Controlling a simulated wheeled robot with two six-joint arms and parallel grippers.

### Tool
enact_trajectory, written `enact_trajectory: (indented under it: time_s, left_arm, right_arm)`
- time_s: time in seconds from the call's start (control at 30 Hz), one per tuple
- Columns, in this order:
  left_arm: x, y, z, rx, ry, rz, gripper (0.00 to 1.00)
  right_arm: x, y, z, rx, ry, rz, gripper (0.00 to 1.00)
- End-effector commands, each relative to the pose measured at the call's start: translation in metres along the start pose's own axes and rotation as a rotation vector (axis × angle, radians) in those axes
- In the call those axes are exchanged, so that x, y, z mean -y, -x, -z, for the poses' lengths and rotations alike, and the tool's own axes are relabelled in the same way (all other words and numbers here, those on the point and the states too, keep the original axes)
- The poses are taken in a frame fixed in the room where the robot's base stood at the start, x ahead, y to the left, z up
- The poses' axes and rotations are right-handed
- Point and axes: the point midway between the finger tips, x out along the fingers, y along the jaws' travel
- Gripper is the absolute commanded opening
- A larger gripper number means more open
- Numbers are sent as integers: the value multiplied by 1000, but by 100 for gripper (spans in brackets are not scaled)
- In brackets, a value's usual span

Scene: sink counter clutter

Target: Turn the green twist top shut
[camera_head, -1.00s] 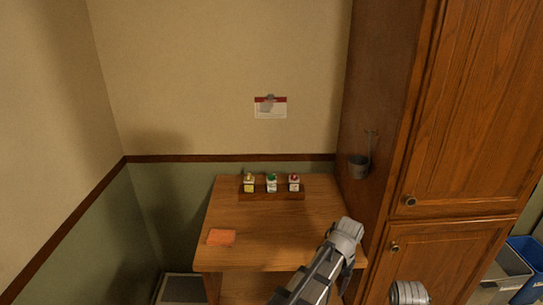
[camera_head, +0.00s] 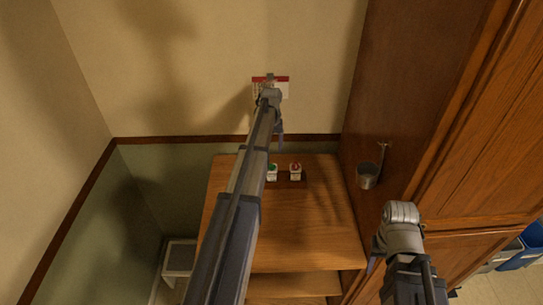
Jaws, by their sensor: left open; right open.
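The green twist top (camera_head: 273,167) sits on a small white container at the back of the wooden counter, beside my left forearm, which partly hides it. My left arm reaches up across the counter. Its gripper (camera_head: 278,128) is open, small in view, in front of the wall above the containers and apart from the green top. My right gripper (camera_head: 374,258) is open and mostly hidden by its wrist, at the counter's right side, well away from the containers. How far the green top is turned is too small to tell.
A red-topped container (camera_head: 295,171) stands right of the green one in a wooden holder (camera_head: 298,184). A metal cup (camera_head: 368,176) hangs on the cabinet side (camera_head: 395,90). A red-and-white card (camera_head: 284,88) is on the wall. The counter's right half (camera_head: 310,230) is clear.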

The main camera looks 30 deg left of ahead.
Motion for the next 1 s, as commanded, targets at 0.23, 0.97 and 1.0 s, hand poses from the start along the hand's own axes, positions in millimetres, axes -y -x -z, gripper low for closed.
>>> enact_trajectory:
  time_s: [0.23, 0.97, 1.0]
  left_arm:
    - [-1, -12, 0, 0, -2, 0, 71]
    - [-1, -79, -1, 0, -2, 0, 71]
    - [-1, -79, -1, 0, -2, 0, 71]
  right_arm:
    - [1, -12, 1, 0, 0, 0, 50]
    - [7, -79, 5, -1, 12, -3, 50]
    - [7, -78, 5, -1, 12, -3, 50]
